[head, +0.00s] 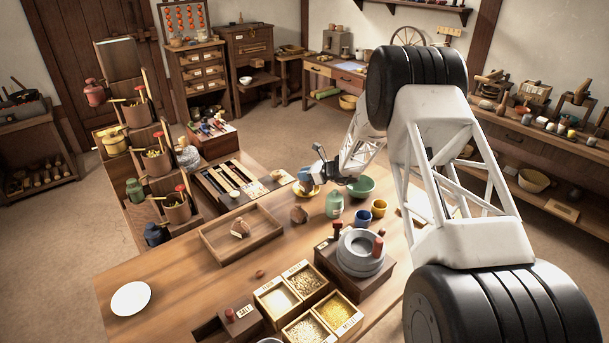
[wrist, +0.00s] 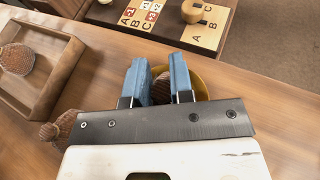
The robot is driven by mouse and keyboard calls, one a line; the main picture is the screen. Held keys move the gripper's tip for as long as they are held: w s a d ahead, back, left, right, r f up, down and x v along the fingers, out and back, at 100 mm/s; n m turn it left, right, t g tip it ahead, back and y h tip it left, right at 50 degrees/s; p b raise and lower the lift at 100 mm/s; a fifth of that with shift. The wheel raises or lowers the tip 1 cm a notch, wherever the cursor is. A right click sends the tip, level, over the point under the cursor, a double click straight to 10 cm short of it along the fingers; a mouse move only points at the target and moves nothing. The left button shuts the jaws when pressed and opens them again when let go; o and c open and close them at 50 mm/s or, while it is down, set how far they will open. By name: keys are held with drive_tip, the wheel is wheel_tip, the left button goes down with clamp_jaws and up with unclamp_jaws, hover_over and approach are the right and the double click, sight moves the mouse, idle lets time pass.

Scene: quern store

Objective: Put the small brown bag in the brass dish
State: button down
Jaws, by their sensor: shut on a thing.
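In the wrist view a brown ribbed bag (wrist: 160,88) sits between the two blue fingers of my gripper (wrist: 159,76), which is shut on it. The yellow brass dish (wrist: 200,84) lies just beyond and under the fingers. In the head view my gripper (head: 309,176) is low over the brass dish (head: 314,193) at the table's far side. The fingers and dish rim hide most of the held bag, and I cannot tell whether it touches the dish.
Another brown bag (head: 299,214) stands near the dish, and one (head: 240,229) lies in the wooden tray (head: 270,244). A green bowl (head: 361,187), a green jar (head: 334,205) and blue and yellow cups (head: 378,208) stand to the right.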

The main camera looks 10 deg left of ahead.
drive_tip(key=shift+f, duration=0.3)
drive_tip(key=c, duration=1)
unclamp_jaws()
drive_tip(key=shift+r, duration=0.4)
drive_tip(key=v, duration=1.2)
